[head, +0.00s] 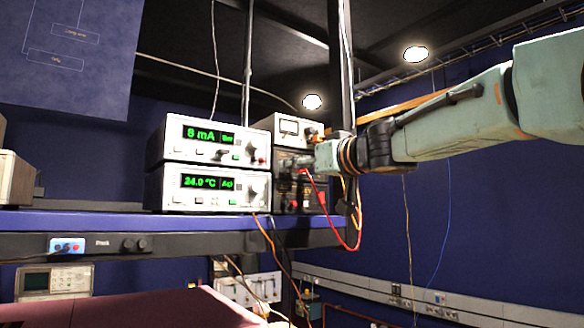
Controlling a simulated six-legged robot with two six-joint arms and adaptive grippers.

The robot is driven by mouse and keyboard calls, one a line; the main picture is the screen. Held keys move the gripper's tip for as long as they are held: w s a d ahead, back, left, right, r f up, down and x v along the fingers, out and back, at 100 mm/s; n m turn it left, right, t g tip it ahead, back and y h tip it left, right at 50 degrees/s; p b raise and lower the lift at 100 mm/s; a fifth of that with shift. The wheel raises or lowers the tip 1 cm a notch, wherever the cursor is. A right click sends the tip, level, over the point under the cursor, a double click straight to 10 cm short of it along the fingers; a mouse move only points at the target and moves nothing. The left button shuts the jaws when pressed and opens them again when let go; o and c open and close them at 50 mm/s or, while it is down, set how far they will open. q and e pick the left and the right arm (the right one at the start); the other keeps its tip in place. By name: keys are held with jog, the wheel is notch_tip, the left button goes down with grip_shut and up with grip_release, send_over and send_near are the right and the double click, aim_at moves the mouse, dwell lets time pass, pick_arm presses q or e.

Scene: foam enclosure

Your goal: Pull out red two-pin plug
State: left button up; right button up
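My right arm comes in from the right, and its gripper (292,162) is at the front of the dark instrument stack beside the two display units. The fingers are small and dark here, so I cannot tell whether they are open or shut on something. A red cable (357,232) starts just below the fingertips, loops down past the shelf edge and back up near the post. The red two-pin plug itself is not clearly visible; the gripper may hide it. My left gripper is not in view.
Two stacked meters with green displays, the upper (212,142) and the lower (207,188), stand left of the gripper on a blue shelf (150,221). A dark upright post (341,70) rises close to the gripper. Loose wires hang below the shelf. An oscilloscope (54,282) sits lower left.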

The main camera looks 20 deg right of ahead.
jog(key=shift+d+f, duration=0.1)
jog(key=shift+d, duration=0.4)
jog(key=shift+s+a+r, duration=0.2)
jog(key=shift+s+a, duration=0.05)
jog(key=shift+a, duration=0.4)
jog(key=shift+w+f, duration=0.1)
